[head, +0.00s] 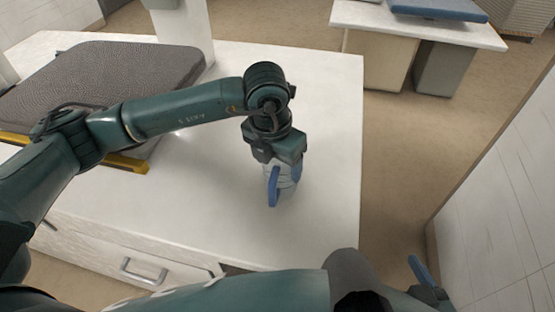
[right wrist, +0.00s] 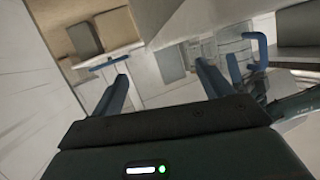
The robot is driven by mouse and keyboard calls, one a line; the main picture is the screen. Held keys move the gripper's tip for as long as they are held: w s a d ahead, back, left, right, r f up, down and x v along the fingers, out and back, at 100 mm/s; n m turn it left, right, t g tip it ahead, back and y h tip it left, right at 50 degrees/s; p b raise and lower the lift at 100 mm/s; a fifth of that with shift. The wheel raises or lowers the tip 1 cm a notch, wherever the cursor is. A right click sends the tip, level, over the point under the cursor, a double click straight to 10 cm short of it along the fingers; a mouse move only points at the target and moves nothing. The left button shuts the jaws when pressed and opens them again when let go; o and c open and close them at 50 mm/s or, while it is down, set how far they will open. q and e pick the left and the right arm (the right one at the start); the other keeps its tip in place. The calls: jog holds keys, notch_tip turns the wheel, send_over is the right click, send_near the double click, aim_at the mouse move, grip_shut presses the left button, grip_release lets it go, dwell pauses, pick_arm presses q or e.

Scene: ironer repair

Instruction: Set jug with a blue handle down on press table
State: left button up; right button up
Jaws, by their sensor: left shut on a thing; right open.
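The jug with a blue handle (head: 273,188) is under my left gripper (head: 284,168) in the head view. Its body is pale and see-through, and the blue handle faces the front. My left gripper points down and is shut on the jug, hiding its top. The jug is upright over the bare right part of the white press table (head: 325,115). I cannot tell whether its base touches the top. My right gripper (right wrist: 163,78) is open and empty in the right wrist view, with its two blue fingers apart. In the head view it shows partly at the bottom right.
A grey padded press board (head: 120,75) with a yellow front edge (head: 125,165) fills the table's left part. A drawer with a metal handle (head: 143,270) is in the front. Another table (head: 430,25) stands back right. A white wall (head: 500,190) is at right.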

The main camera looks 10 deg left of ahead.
pick_arm(q)
jog(key=shift+f, duration=0.2)
jog(key=o, duration=1.1)
jog(key=shift+o, duration=0.2)
